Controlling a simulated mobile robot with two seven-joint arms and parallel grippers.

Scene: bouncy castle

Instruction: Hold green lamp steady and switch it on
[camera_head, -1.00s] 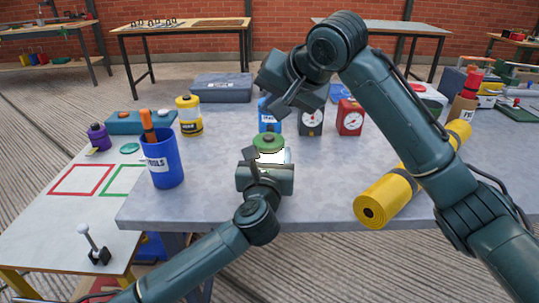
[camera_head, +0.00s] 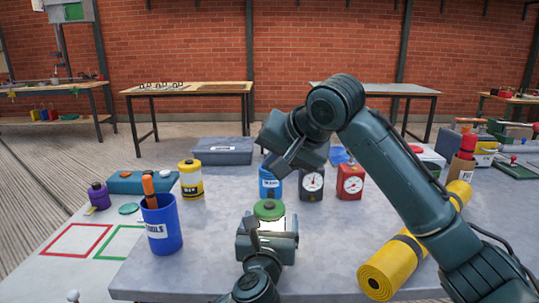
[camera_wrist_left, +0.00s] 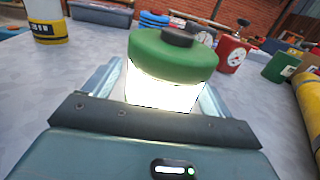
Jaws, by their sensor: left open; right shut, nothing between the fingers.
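The green lamp (camera_head: 268,209) stands upright on the grey table, with a green cap and a dark button on top. In the left wrist view the lamp (camera_wrist_left: 172,58) has a bright, glowing white body under the cap. My left gripper (camera_head: 268,230) is open, with one finger on each side of the lamp body; small gaps seem to show in the left wrist view (camera_wrist_left: 160,92). The head view hides most of its fingers. My right gripper (camera_head: 280,166) is shut and empty, above and behind the lamp, apart from it.
A blue tool cup (camera_head: 162,225) stands left of the lamp and a yellow can (camera_head: 191,184) behind the cup. Blue, dark and red (camera_head: 350,182) items stand behind the lamp. A yellow roll (camera_head: 385,272) lies at right. Table between lamp and cup is clear.

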